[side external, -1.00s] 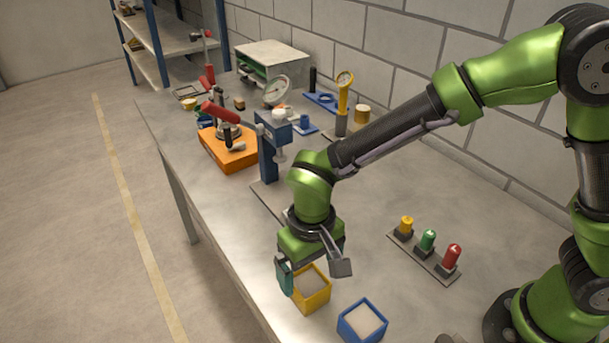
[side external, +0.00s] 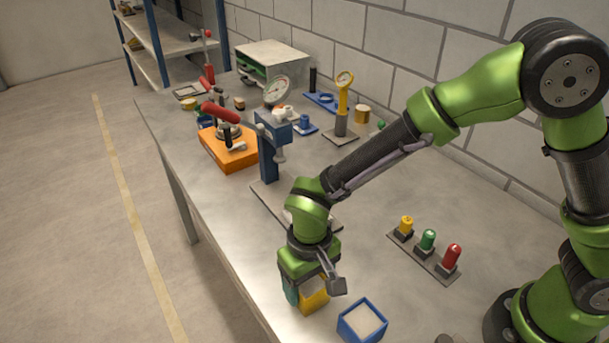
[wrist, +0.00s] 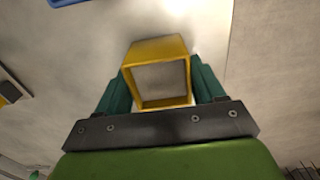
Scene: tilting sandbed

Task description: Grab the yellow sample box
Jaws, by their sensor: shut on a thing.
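The yellow sample box (side external: 314,297) stands near the front edge of the workbench, partly hidden by my gripper in the side view. My gripper (side external: 304,293) has come down over it from above. In the wrist view my gripper (wrist: 160,88) has its two teal fingers on either side of the yellow box (wrist: 157,47), shut on its walls. The box is square with a yellow rim and a grey inside. It appears to be still on the bench top.
A blue sample box (side external: 362,320) stands close to the right of the yellow one. A plate with yellow, green and red indicator lamps (side external: 428,240) lies farther right. A blue press (side external: 268,150) and an orange block (side external: 229,150) stand behind. The bench (side external: 215,215) is bare to the left.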

